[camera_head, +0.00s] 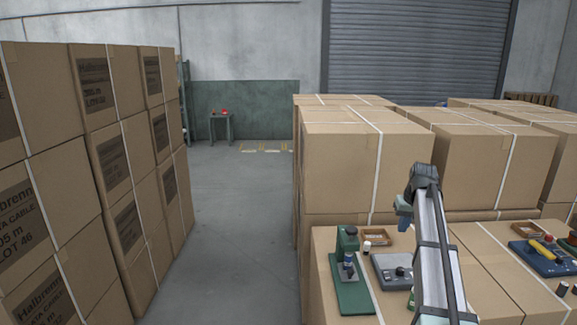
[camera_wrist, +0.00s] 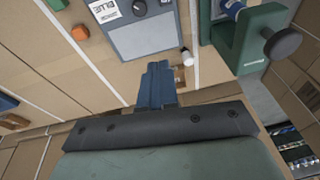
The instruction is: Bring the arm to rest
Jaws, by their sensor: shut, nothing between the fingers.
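My arm (camera_head: 433,250) reaches up over the cartons at the right in the head view, bent at a dark joint near its top. My gripper (camera_wrist: 157,68) shows in the wrist view with its blue fingers together and nothing between them. It points over a carton top, apart from the things on it as far as I can tell. In the head view only a small bluish part by the dark joint shows, and the fingertips cannot be made out there.
A green hand press (camera_head: 349,290), a grey box with a knob (camera_head: 390,272) and a wooden tray (camera_head: 376,240) stand on the near carton. A blue device (camera_head: 545,262) is further right. Stacked cartons (camera_head: 60,130) line the left. The aisle floor (camera_head: 235,220) is clear.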

